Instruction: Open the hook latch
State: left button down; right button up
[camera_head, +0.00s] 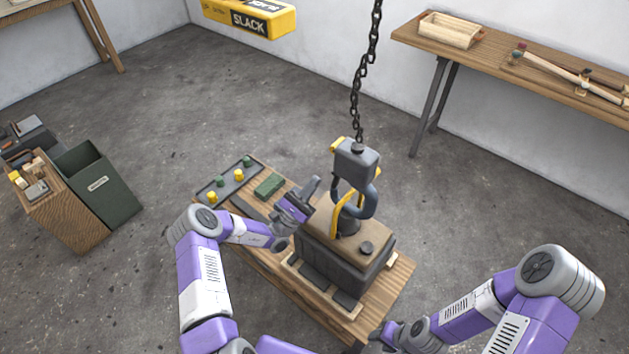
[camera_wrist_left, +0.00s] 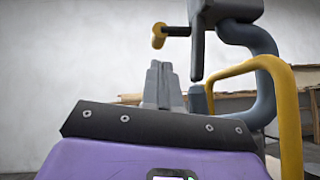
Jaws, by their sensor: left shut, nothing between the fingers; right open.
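The grey-blue hook (camera_head: 371,200) hangs from a grey block (camera_head: 357,160) on a chain. The wrist view also shows the hook (camera_wrist_left: 263,62). There a dark latch bar (camera_wrist_left: 197,50) hangs from the block down to just above the hook's tip, and a yellow-ended pin (camera_wrist_left: 159,36) sticks out left. A yellow bail (camera_wrist_left: 289,120) passes through the hook. My left gripper (camera_head: 314,187) is shut and empty, left of the hook; its fingertips (camera_wrist_left: 160,70) point up, below the pin and apart from it. My right gripper (camera_head: 380,335) is open, low at the bottom edge, partly hard to make out.
The bail belongs to a dark load (camera_head: 345,258) on a wooden bench (camera_head: 385,305). A tray with coloured pegs (camera_head: 213,192) and a green block (camera_head: 269,185) lie on its left. A yellow SLACK box (camera_head: 248,18) hangs above. Open floor surrounds the bench.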

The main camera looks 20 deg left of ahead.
pick_arm(q)
jog(key=x, duration=0.7)
jog(key=shift+w+d+r+b, duration=0.15)
jog(key=shift+w+r+b, duration=0.1)
jog(key=shift+w+b, duration=0.1)
pick_arm(e)
jog(key=shift+f, duration=0.4)
pick_arm(q)
jog(key=m+g+h, duration=0.2)
jog(key=m, duration=0.1)
jog(key=shift+r, duration=0.2)
pick_arm(e)
jog(key=shift+s+d+r, duration=0.1)
jog(key=shift+d+r, duration=0.05)
jog(key=shift+d, duration=0.15)
